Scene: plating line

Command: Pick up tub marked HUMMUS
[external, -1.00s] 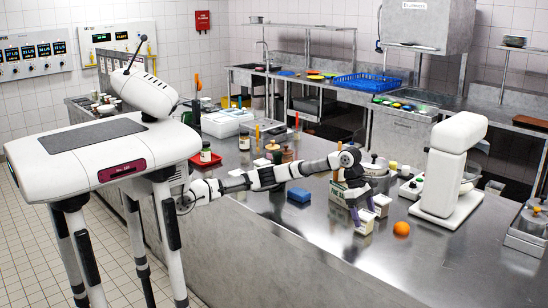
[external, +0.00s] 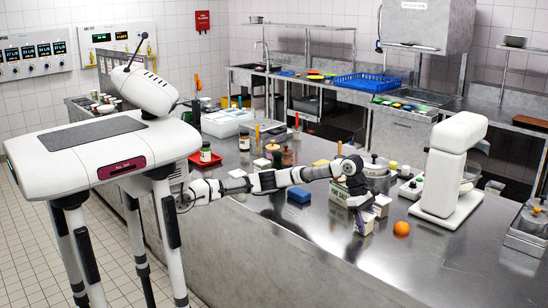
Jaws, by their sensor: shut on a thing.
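Two small pale tubs stand close together on the steel counter (external: 330,237), below and beside my gripper (external: 367,215). The nearer tub (external: 366,225) is between my gripper's fingers, and the gripper is shut on it. The other tub (external: 382,206) is just behind it to the right. The lettering on both tubs is too small to read, so I cannot tell which is marked HUMMUS. The fingers hide part of the nearer tub. I cannot see clear space under it.
An orange (external: 401,228) lies right of the tubs, before a white stand mixer (external: 450,180). A small carton (external: 339,192) and a blue block (external: 299,195) are to the left. Pots and jars stand behind. The counter's front is clear.

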